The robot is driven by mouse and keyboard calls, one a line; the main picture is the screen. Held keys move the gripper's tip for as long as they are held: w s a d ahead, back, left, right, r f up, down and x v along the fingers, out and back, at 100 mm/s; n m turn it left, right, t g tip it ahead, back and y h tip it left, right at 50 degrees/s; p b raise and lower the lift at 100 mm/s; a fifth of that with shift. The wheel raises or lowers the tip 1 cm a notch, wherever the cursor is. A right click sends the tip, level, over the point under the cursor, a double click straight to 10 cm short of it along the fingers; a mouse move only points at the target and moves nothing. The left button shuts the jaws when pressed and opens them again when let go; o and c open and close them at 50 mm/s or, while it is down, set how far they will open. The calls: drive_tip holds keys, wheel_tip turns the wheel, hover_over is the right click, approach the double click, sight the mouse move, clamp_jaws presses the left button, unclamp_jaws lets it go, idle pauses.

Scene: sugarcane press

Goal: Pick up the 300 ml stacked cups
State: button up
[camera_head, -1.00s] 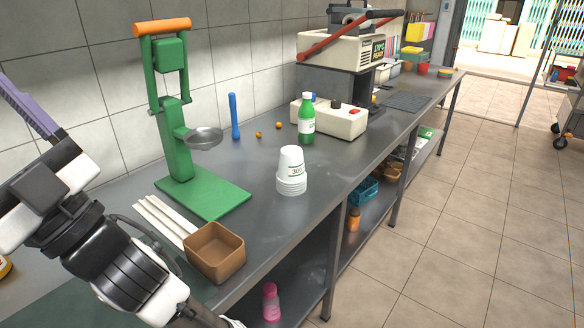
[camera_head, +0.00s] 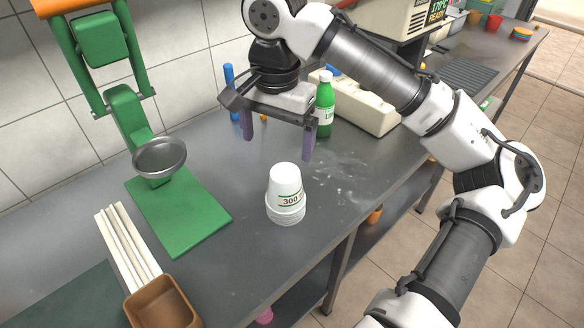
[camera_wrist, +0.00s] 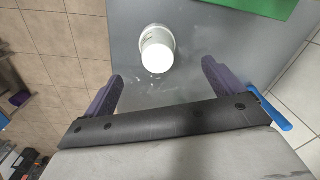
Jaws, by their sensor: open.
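The 300 ml stacked cups (camera_head: 286,196) stand upside down as one white stack on the grey metal counter, with "300" printed on the side. In the wrist view the stack (camera_wrist: 157,52) shows from above, beyond the fingertips and between their lines. My gripper (camera_head: 278,148) is open and empty, pointing down, above and behind the stack. Its two purple fingers (camera_wrist: 163,84) are wide apart and do not touch the cups. Nothing hides the stack in the head view.
A green press (camera_head: 160,170) with a metal bowl stands to the left. White sticks (camera_head: 128,245) and a brown box (camera_head: 163,302) lie at the front left. A green bottle (camera_head: 325,105) and a blue stick (camera_head: 230,88) stand behind my gripper. The counter around the cups is clear.

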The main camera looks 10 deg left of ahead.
sight(285, 176)
drive_tip(key=shift+w+d+f, duration=0.3)
drive_tip(key=shift+w+d, duration=0.2)
wheel_tip(285, 176, down, 7)
drive_tip(key=shift+s+f, duration=0.1)
drive_tip(key=shift+s, duration=0.05)
drive_tip(key=shift+w+a+f, duration=0.1)
drive_tip(key=shift+w+f, duration=0.05)
drive_tip(key=shift+f, duration=0.8)
drive_tip(key=shift+w+d+f, duration=0.1)
drive_tip(key=shift+w+f, duration=0.1)
drive_tip(key=shift+f, duration=0.75)
drive_tip(key=shift+w+a+f, duration=0.1)
drive_tip(key=shift+w+f, duration=0.05)
drive_tip(key=shift+f, duration=0.8)
drive_tip(key=shift+c, duration=0.4)
drive_tip(key=c, duration=1)
